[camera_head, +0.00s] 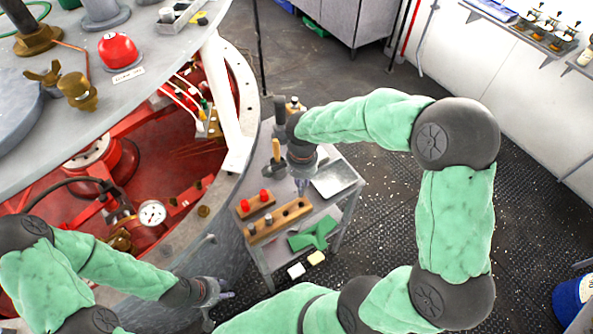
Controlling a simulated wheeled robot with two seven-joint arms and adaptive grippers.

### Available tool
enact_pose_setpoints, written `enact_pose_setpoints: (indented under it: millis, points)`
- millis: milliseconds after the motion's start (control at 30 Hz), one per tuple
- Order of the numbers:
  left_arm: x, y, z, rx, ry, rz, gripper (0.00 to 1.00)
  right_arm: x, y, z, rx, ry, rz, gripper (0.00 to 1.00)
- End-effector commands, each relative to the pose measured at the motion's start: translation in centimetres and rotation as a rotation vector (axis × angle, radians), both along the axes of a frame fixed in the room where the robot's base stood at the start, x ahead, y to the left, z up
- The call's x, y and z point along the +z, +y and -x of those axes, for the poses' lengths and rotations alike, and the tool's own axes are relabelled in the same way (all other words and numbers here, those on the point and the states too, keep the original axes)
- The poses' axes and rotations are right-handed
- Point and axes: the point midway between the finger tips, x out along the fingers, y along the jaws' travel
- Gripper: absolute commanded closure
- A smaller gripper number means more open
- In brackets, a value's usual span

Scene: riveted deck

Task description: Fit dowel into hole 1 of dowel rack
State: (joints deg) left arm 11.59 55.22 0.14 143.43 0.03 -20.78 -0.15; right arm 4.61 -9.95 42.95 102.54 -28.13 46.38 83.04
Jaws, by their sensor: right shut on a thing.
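The dowel rack (279,222) is a long wooden block on a small grey cart. Grey pegs stand in its left part, and dark holes show toward its right end. My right gripper (302,187) points down above the cart, just behind the rack's right end and apart from it. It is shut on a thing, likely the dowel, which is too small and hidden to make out. My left gripper (222,293) is low at the left of the cart, away from the rack; its fingers are too small to read.
A shorter wooden block with red knobs (255,204) sits behind the rack. The round machine (246,110) stands close on the left. Open floor lies right of the cart.

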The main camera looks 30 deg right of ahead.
Motion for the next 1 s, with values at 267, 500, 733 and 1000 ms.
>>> enact_pose_setpoints:
  millis: [267,500,733,1000]
  points:
    - [-0.5,0.0,0.0,0.000,0.001,0.000,0.60,-0.7,-0.1,0.1,-0.018,0.001,0.000,1.00]
    - [-1.9,0.0,0.0,0.000,0.000,0.000,0.60,-2.7,-0.1,0.1,-0.016,0.002,0.001,1.00]
    - [-3.1,0.0,0.0,0.000,0.000,0.000,0.60,-4.6,-0.1,0.1,-0.017,0.001,0.000,1.00]
    - [-3.4,0.0,0.0,0.000,0.000,0.000,0.60,-5.1,-0.1,0.1,-0.016,0.001,0.000,1.00]
